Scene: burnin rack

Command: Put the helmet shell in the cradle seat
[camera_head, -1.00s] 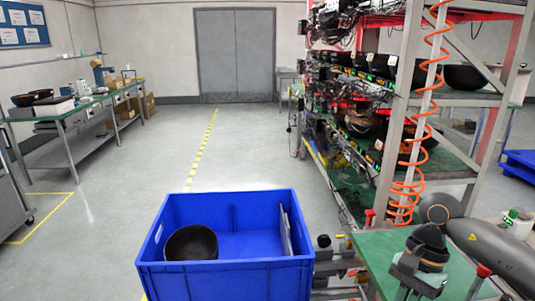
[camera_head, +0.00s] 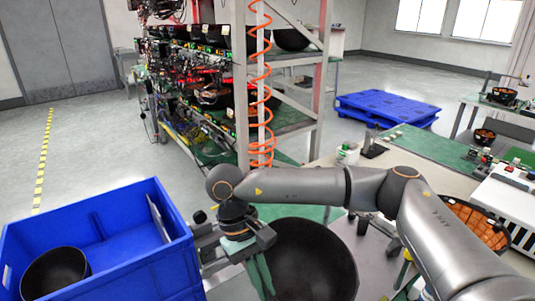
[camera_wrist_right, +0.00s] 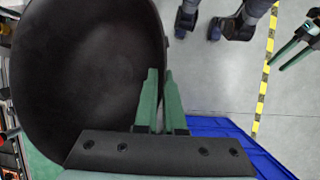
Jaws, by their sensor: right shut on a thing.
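A large black bowl-shaped helmet shell (camera_head: 312,262) hangs at the bottom middle of the head view. It also fills the left of the wrist view (camera_wrist_right: 85,75). My right gripper (camera_head: 262,282) is shut on the shell's rim, and its green fingers stand at the shell's edge in the wrist view (camera_wrist_right: 160,100). Another black shell (camera_head: 52,275) lies in the blue bin (camera_head: 150,262). My left gripper (camera_wrist_right: 292,48) shows small at the upper right of the wrist view, its green fingers apart and empty. I cannot make out the cradle seat with certainty.
The rack (camera_head: 325,75) with an orange coiled hose (camera_head: 262,110) stands behind my right arm. A bench (camera_head: 450,150) and a bowl with an orange grid (camera_head: 475,222) are at right. A blue pallet (camera_head: 390,108) lies on the floor. Open floor is at left.

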